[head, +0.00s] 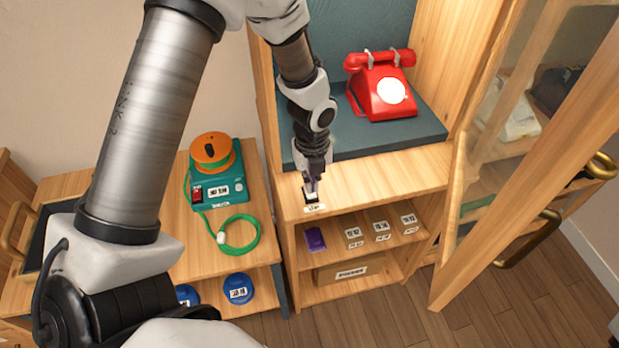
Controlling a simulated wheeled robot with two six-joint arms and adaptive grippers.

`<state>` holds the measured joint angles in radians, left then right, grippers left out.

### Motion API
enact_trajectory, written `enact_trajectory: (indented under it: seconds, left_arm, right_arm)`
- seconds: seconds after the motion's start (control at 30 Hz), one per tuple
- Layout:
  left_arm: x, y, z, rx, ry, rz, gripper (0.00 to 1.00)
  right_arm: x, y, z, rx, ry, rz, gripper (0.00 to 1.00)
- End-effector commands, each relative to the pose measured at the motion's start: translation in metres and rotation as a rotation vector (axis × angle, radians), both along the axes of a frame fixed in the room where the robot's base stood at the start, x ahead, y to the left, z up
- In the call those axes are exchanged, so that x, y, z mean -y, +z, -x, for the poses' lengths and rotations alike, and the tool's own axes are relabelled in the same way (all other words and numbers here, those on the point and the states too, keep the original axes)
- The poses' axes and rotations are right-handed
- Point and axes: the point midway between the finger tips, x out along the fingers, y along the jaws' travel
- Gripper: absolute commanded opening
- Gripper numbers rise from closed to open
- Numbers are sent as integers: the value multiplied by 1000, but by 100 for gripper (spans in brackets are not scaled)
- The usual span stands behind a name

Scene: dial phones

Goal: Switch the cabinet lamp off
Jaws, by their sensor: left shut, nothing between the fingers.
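The wooden cabinet (400,168) stands in the middle, with a red dial phone (383,90) on its dark upper shelf. A small dark switch (311,196) with a white label (314,209) sits at the left front of the cabinet's wooden ledge. My left gripper (312,190) points down and is shut, with its fingertips right at the switch. The fingers hide part of the switch, and I cannot tell whether they touch it or which way it is set. No lamp can be made out clearly. My right gripper is not in view.
A glass-paned door (470,190) stands open on the right. Left of the cabinet, a teal device (219,187) with an orange dial and green cable sits on a lower wooden unit. Labelled white tags (382,226) and a purple box (315,239) are on the shelf below.

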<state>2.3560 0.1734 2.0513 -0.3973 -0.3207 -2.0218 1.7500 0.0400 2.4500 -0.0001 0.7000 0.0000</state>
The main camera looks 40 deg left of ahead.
Motion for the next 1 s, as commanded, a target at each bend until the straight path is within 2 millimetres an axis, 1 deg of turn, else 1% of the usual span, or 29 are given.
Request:
enact_trajectory:
  seconds: [0.33, 1.0]
  left_arm:
    - [0, -1, 0, 0, 0, 0, 0]
    - [0, -11, 0, 0, 0, 0, 0]
  right_arm:
    - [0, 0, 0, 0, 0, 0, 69]
    - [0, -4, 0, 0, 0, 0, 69]
